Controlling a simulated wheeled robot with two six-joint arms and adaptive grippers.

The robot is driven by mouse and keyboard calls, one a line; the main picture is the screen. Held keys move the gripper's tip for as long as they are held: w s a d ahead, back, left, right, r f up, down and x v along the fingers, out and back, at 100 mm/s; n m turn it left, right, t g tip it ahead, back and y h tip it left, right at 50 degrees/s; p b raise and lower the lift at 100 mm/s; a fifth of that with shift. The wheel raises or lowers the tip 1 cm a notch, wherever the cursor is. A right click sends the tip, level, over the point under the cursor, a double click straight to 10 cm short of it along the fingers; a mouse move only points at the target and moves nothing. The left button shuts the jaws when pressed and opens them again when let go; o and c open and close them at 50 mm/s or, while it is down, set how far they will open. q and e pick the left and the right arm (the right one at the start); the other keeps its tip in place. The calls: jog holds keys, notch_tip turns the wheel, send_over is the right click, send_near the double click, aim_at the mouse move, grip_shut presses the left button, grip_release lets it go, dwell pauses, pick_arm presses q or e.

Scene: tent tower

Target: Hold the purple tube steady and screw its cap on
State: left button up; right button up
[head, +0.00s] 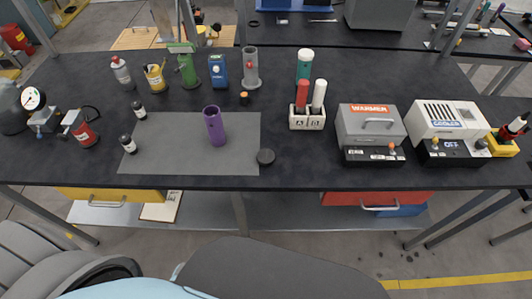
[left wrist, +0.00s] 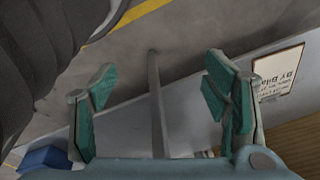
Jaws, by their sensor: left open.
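The purple tube (head: 214,127) stands upright on the grey mat in the head view, and its open top faces up. A dark round cap (head: 265,157) lies on the table just beyond the mat's right edge, apart from the tube. My left gripper (left wrist: 160,72) shows in the left wrist view with its green fingers wide apart and nothing between them. It is away from the tube and cap, with floor and a table-side part behind it. My right gripper is in neither view.
The grey mat (head: 180,160) has free room around the tube. Small dark bottles (head: 128,145) stand at its left edge. A white holder (head: 307,122) with red and white tubes stands to the right, then a warmer (head: 370,128) and cooler (head: 447,118). Cans and bottles stand behind.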

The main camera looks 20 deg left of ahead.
pick_arm(q)
jog(key=w+d+r+m+p, duration=0.1)
jog(key=w+r, duration=0.4)
jog(key=r, duration=0.4)
jog(key=w+d+r+m+p, duration=0.15)
jog(key=w+r, duration=0.35)
jog(key=r, duration=0.5)
jog(key=w+r+m+p, duration=0.1)
jog(key=w+r, duration=0.5)
jog(key=r, duration=0.3)
jog(key=w+d+r+m, duration=0.1)
jog(key=w, duration=0.2)
jog(key=w+d+r+m, duration=0.1)
jog(key=w+r+m, duration=0.1)
jog(key=w, duration=0.2)
jog(key=w+d+r+m, duration=0.1)
jog(key=w+m, duration=0.1)
jog(key=w, duration=0.1)
jog(key=shift+w+d+r+h, duration=0.25)
jog(key=shift+w+h, duration=0.05)
jog(key=shift+w, duration=0.05)
jog(key=w+d+r+m+g, duration=0.1)
jog(key=w+d+r+m, duration=0.4)
jog(key=w+r, duration=0.3)
notch_tip(320, 180, up, 3)
jog(key=shift+r+m+g, duration=0.1)
jog(key=shift+m+g, duration=0.2)
jog(key=shift+m, duration=0.45)
jog(key=shift+w+a, duration=0.1)
jog(key=shift+a, duration=0.05)
